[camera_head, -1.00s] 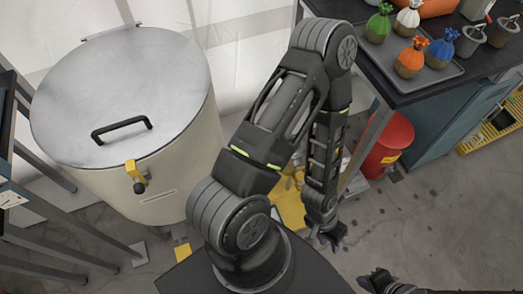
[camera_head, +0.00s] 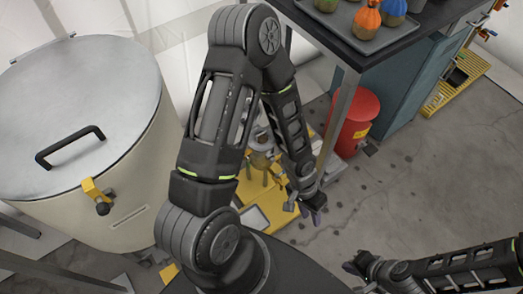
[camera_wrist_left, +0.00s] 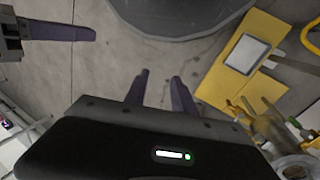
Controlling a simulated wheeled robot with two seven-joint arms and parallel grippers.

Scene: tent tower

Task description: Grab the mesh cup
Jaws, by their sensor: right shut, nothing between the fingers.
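I cannot make out a mesh cup in either current view. In the head view my left gripper (camera_head: 311,207) hangs low over the floor, beside a yellow stand. In the left wrist view its two dark purple fingers (camera_wrist_left: 160,92) are apart with bare floor between them. My right gripper (camera_head: 358,266) is at the lower right of the head view, low over the floor and empty. It also shows at the top left of the left wrist view (camera_wrist_left: 62,33), with its fingers together.
A dark table (camera_head: 420,32) at the top right bears a tray (camera_head: 345,36) of tied coloured bags. A large lidded vat (camera_head: 100,120) is at left. The yellow stand (camera_head: 255,195) is behind my left arm.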

